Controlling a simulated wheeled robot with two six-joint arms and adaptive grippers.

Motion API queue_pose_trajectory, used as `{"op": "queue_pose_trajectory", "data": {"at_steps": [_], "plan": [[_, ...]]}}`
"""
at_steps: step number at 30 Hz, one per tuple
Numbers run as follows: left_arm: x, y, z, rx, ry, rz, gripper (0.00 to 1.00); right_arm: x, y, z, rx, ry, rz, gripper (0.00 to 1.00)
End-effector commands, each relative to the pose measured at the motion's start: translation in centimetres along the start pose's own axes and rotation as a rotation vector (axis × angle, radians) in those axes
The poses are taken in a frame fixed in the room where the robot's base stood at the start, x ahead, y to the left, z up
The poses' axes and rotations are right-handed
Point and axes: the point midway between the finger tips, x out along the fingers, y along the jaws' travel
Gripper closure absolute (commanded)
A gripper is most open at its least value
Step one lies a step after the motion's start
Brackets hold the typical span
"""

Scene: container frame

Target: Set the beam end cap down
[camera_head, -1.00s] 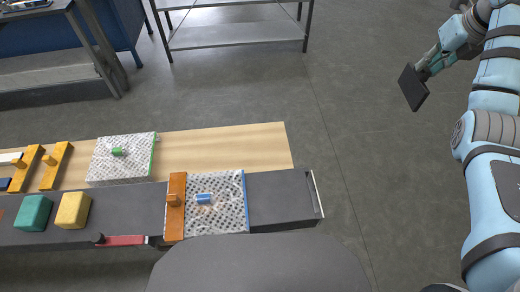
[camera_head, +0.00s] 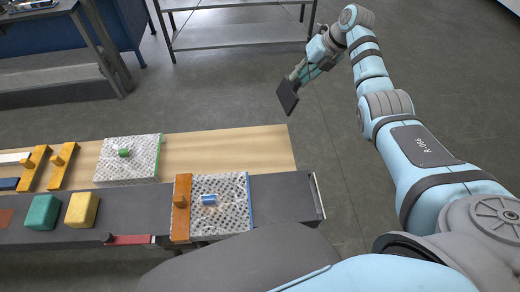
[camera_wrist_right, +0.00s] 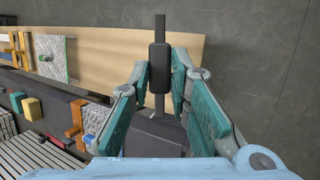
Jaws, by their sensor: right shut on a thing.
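The beam end cap (camera_head: 288,97) is a dark, flat square plate. My right gripper (camera_head: 301,75) is shut on it and holds it tilted in the air, beyond the right end of the wooden board. In the right wrist view the end cap (camera_wrist_right: 159,68) shows edge-on, with a thick dark block between the two teal finger pads. My left gripper is in neither view.
The pale wooden board (camera_head: 227,147) has bare room at its right end. In front of it is a dark beam (camera_head: 283,199). Speckled panels (camera_head: 127,170) (camera_head: 225,188), orange brackets (camera_head: 182,219), a green block (camera_head: 42,212) and a yellow block (camera_head: 82,208) stand to the left. A metal rack (camera_head: 240,33) stands behind.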

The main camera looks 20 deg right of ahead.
Motion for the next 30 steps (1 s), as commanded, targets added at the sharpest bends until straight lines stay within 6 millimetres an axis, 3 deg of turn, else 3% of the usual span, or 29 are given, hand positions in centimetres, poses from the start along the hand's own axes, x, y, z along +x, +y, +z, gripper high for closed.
{"op": "queue_pose_trajectory", "data": {"at_steps": [3, 6, 12, 17, 23, 30], "plan": [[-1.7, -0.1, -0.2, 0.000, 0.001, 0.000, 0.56, 4.8, 1.8, -3.4, 0.222, -0.021, 0.169, 1.00], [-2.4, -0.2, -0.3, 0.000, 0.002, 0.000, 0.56, 7.2, 2.5, -5.9, 0.391, -0.082, 0.287, 1.00], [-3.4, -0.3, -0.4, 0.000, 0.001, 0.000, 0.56, 9.7, 2.3, -10.2, 0.650, -0.235, 0.452, 1.00], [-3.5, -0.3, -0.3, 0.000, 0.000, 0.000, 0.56, 10.5, 1.7, -11.7, 0.736, -0.313, 0.506, 1.00], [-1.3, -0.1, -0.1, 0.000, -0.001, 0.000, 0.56, 12.2, 0.8, -12.2, 0.741, -0.323, 0.510, 1.00], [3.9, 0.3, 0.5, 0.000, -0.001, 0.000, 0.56, 16.3, -1.1, -13.5, 0.738, -0.322, 0.508, 1.00]]}}
